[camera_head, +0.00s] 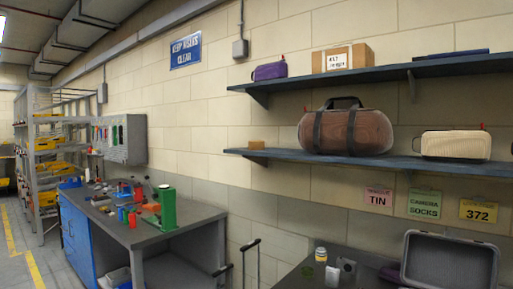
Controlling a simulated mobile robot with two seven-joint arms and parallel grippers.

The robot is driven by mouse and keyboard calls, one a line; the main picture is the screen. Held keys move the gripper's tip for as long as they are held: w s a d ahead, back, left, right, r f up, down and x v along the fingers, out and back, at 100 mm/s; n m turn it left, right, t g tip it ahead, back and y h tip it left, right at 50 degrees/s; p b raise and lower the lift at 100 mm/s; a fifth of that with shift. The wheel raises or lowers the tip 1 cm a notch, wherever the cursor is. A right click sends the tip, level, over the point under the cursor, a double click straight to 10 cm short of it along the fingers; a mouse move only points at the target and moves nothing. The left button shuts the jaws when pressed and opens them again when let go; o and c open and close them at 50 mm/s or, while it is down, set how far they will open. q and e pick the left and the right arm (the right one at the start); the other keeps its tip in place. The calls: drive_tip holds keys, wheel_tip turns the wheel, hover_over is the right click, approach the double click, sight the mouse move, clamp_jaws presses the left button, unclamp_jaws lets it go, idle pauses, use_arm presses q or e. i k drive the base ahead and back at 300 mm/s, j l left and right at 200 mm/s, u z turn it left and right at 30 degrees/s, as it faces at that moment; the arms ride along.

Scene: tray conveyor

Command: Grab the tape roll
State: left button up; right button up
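I cannot make out a tape roll for certain. A small grey item with a dark round spot (347,267) stands on the dark table (298,277) at the lower right. Beside it on its left are a white item (332,276) and a jar with a yellowish lid (321,254). They are too small to name surely. Neither of my grippers is in view.
An open grey case (450,262) stands on the table's right. Two wall shelves (390,70) hold a brown duffel bag (346,131), a cream case (456,145) and a cardboard box (343,58). A cluttered blue workbench (82,232) stands left. Dark upright handles (250,245) rise between the tables.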

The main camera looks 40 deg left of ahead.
sight(253, 145)
drive_tip(key=u, duration=1.25)
drive_tip(key=z, duration=0.65)
drive_tip(key=i+j+z, duration=0.15)
drive_tip(key=j+z, duration=0.55)
drive_tip(key=z, duration=0.25)
drive_tip(key=j+z, duration=0.45)
drive_tip(key=j, duration=0.45)
drive_tip(key=k+j+z, duration=0.15)
drive_tip(key=j, duration=0.75)
drive_tip(key=i, duration=0.05)
